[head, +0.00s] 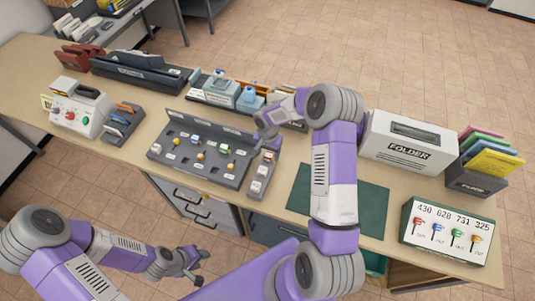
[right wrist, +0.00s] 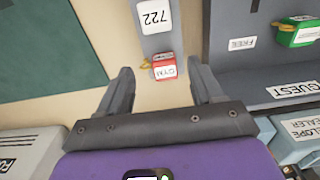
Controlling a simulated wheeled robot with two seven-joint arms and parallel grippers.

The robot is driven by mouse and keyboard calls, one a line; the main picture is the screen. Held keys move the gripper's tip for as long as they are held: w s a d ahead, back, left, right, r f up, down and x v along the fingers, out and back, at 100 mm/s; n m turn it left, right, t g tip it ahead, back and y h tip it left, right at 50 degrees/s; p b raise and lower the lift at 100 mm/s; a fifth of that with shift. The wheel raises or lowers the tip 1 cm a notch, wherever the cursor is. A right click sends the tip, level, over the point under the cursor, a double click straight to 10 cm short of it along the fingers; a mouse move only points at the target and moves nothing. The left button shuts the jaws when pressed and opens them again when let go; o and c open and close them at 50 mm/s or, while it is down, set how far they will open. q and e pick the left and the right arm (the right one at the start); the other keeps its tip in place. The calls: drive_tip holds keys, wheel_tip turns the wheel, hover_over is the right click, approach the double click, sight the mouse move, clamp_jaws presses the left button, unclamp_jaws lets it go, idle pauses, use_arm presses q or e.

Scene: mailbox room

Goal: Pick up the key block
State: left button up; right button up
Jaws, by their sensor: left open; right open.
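The dark grey key rack (head: 170,157) stands on the table with several small coloured key blocks and white labels on it. A red block labelled GYM (right wrist: 164,68) with a bit of brass key shows in the right wrist view, at the end of a grey strip labelled 722 (right wrist: 153,25). It also shows at the rack's right side in the head view (head: 268,156). My right gripper (right wrist: 160,88) is open and empty above it, with the red block in line with the gap between its fingertips. My left gripper (head: 196,268) is open and empty, low in front of the table.
A green mat (head: 365,205) lies right of the rack. A control box (head: 80,108) stands at left.

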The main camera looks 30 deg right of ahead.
sight(268, 157)
drive_tip(key=f, duration=0.2)
drive_tip(key=w+f, duration=0.1)
drive_tip(key=f, duration=0.1)
drive_tip(key=shift+d+p, duration=0.2)
drive_tip(key=shift+p, duration=0.2)
drive_tip(key=shift+f, duration=0.6)
drive_tip(key=c, duration=1)
